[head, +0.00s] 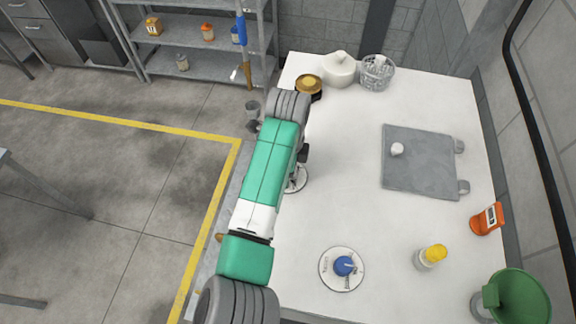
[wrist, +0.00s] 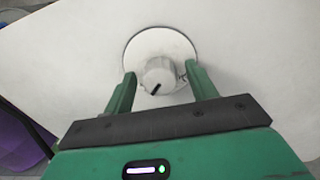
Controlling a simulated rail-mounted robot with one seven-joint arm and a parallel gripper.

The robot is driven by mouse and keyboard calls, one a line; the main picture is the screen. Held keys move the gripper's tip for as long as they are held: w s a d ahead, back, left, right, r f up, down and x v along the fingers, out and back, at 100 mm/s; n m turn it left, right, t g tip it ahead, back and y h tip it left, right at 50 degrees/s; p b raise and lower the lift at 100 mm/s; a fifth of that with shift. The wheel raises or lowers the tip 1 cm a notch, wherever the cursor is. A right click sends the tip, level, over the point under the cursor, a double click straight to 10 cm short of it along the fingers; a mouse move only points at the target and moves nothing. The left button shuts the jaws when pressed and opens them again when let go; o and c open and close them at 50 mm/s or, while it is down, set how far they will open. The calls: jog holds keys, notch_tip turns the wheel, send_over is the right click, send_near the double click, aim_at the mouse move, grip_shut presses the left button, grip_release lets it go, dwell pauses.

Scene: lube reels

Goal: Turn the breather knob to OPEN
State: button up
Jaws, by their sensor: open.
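In the wrist view a pale grey knob (wrist: 159,75) with a black pointer mark stands on a round white plate (wrist: 150,42). The mark points to the lower left of the picture. Part of a label shows right of the knob, too small to read. My gripper (wrist: 160,73) is open, with one green finger on each side of the knob; I cannot tell whether they touch it. In the head view the arm hides the gripper and most of a round plate (head: 298,180). A blue knob (head: 343,266) sits on another white plate (head: 332,283). I cannot read which is the breather knob.
The white table (head: 350,205) also holds a grey mat (head: 420,170), an orange device (head: 487,219), a yellow-capped bottle (head: 431,256) and a green funnel (head: 520,300). A white pot (head: 340,70) and a brass-coloured item (head: 308,85) stand at the back. The table's middle is clear.

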jog(key=shift+r, duration=0.1)
notch_tip(320, 180, up, 8)
jog(key=shift+f+b, duration=0.15)
jog(key=shift+b, duration=0.5)
